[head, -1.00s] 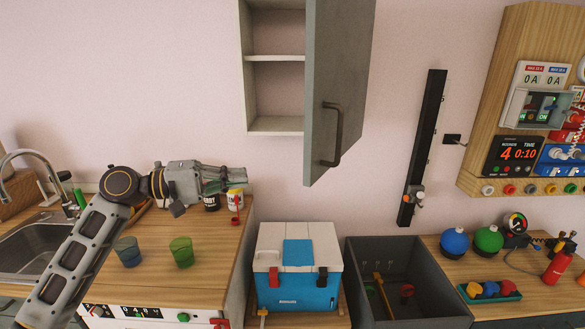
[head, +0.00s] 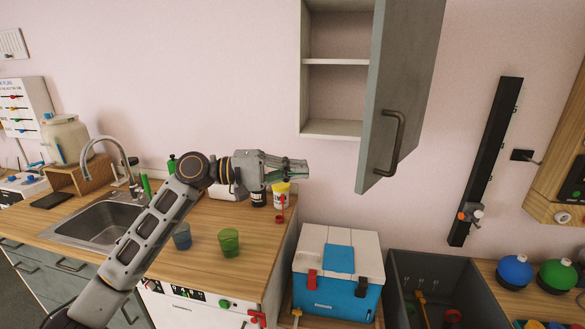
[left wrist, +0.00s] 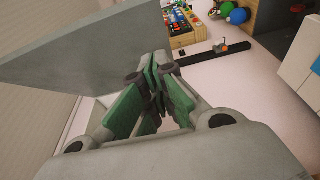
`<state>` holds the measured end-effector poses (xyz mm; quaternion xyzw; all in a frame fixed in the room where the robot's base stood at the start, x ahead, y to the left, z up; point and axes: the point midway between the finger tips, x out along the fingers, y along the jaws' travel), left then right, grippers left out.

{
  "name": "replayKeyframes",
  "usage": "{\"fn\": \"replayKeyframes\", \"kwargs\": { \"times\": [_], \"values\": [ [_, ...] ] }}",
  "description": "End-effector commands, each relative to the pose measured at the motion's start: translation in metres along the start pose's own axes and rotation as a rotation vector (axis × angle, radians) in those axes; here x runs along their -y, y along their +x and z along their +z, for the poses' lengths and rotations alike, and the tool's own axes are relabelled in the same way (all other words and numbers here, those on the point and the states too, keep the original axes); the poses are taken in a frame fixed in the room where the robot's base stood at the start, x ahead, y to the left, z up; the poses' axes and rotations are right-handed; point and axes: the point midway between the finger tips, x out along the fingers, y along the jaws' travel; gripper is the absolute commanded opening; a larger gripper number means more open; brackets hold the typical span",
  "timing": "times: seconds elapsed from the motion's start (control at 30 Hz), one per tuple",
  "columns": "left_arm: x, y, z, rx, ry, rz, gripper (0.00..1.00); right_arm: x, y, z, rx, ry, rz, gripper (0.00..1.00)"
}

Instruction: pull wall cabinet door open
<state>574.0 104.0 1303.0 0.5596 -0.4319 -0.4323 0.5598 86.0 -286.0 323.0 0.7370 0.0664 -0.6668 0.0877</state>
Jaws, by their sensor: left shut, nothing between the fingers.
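The wall cabinet (head: 333,128) hangs on the pink wall with its grey door (head: 412,75) swung wide open and two empty shelf spaces showing. The door's dark bar handle (head: 396,143) is on the face turned to the right. My left gripper (head: 306,169) is shut and empty, below and left of the cabinet, apart from the door and handle. In the left wrist view its green-padded fingers (left wrist: 158,88) are together, and a grey panel (left wrist: 130,42), apparently the door, fills the upper left. My right gripper is not in view.
Below are a blue and white cooler (head: 337,274) and a dark open bin (head: 392,290). A counter (head: 206,275) holds a sink (head: 95,222), a green cup (head: 229,242) and a blue cup (head: 182,236). A black rail (head: 485,160) is on the wall at right.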

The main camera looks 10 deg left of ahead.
Motion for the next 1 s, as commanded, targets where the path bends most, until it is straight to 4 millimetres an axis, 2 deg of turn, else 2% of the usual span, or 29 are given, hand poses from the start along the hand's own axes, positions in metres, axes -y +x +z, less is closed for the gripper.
{"fn": "replayKeyframes", "kwargs": {
  "times": [0.57,0.73,1.0],
  "values": [
    [-0.003,0.076,0.001,0.001,0.001,0.001,0.0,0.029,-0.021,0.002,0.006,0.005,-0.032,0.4],
    [-0.002,0.089,0.017,0.001,0.002,0.0,0.0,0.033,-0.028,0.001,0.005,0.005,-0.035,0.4],
    [-0.001,0.101,0.028,0.0,0.001,0.0,0.0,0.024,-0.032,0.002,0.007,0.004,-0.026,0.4]
  ]
}}
